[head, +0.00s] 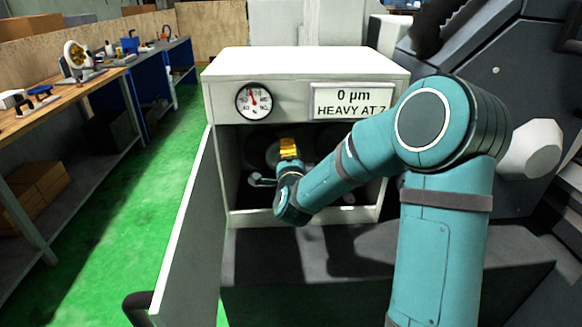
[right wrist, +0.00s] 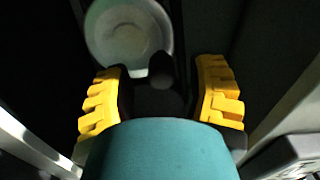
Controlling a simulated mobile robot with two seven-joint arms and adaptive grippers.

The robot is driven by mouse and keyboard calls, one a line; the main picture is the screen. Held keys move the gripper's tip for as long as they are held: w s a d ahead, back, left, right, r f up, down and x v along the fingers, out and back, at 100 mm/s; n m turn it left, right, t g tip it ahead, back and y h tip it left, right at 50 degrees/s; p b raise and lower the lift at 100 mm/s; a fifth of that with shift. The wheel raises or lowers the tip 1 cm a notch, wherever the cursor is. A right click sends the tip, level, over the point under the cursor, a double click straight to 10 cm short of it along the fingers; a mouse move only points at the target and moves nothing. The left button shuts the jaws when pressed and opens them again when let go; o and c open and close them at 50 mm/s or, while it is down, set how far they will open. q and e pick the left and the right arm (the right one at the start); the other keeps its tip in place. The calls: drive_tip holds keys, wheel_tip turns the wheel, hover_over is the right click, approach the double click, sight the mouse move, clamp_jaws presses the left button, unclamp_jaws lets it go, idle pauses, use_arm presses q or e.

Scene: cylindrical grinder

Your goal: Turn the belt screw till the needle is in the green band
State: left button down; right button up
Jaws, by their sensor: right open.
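The round white tension gauge (head: 254,101) is on the cabinet front, its red needle pointing up and slightly left. I cannot make out a green band at this size. My right gripper (head: 290,148) reaches into the open cabinet, its yellow fingers upward. In the right wrist view its fingers (right wrist: 161,78) stand wide apart. A dark rounded knob (right wrist: 161,70), perhaps the belt screw, shows between them, with no visible contact. Behind it is a pale round pulley (right wrist: 128,35). In the head view a grey handle-like part (head: 262,180) is left of my gripper. My left gripper is out of view.
The cabinet (head: 300,62) has a white door (head: 185,235) swung open on its left side. A display (head: 352,101) reads "0 µm" and "HEAVY AT 7". A workbench (head: 110,75) stands at the left, with clear green floor (head: 130,230) between. Dark machinery (head: 535,80) is at the right.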

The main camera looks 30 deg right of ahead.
drive_tip(key=v, duration=1.1)
drive_tip(key=shift+s, duration=0.15)
idle(1.7)
